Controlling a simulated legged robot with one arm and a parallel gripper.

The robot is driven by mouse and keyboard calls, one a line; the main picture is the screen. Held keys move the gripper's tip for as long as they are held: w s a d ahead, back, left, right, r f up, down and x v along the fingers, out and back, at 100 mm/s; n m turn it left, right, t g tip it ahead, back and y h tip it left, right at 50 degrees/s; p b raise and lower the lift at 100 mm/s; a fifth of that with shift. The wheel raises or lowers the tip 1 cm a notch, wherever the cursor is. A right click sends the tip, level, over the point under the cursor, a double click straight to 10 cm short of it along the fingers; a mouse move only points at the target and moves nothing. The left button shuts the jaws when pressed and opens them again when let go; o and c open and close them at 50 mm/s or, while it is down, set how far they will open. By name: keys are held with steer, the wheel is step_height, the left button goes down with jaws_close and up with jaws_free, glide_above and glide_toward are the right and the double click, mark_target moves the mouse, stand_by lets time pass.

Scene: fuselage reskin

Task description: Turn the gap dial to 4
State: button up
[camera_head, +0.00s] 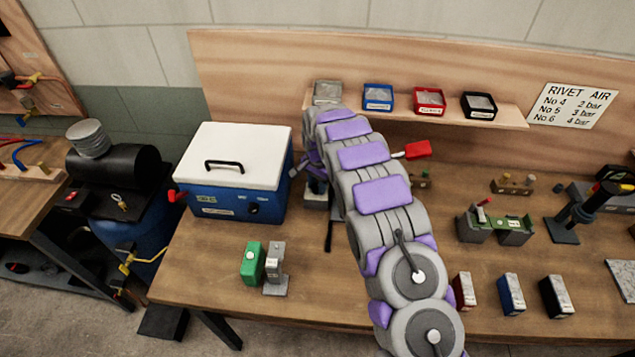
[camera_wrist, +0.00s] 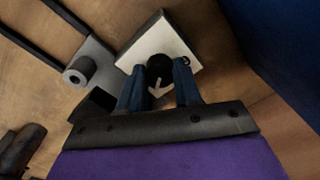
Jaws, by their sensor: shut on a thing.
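In the wrist view a round black dial (camera_wrist: 158,70) with a white pointer sits on a pale square plate (camera_wrist: 175,40). My gripper (camera_wrist: 159,78) has its two blue fingers on either side of the dial, shut on it. The pointer is aimed toward the bottom of the wrist picture, toward my palm. A dark mark shows at the plate's right corner, too small to read. In the head view my arm covers the dial and most of my gripper; only part of a grey stand (camera_head: 315,197) shows beneath.
A blue box with a white lid (camera_head: 238,150) stands close to the left of my gripper. A red-handled lever (camera_head: 417,150) sticks out right of my arm. A green block (camera_head: 252,262) stands at the front left. A shelf (camera_head: 510,118) with small bins runs behind.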

mark_target(317, 186)
steer(key=shift+s+a+f+m, duration=0.1)
steer(key=shift+s+m, duration=0.05)
steer(key=shift+m, duration=0.15)
steer(key=o, duration=1)
steer(key=shift+a, duration=0.15)
steer(key=shift+o, duration=0.2)
steer(key=shift+r, duration=0.5)
step_height(317, 186, up, 16)
steer(key=p, duration=0.1)
steer(key=shift+r+p, duration=0.15)
steer(key=shift+p, duration=0.2)
steer(key=shift+d, duration=0.2)
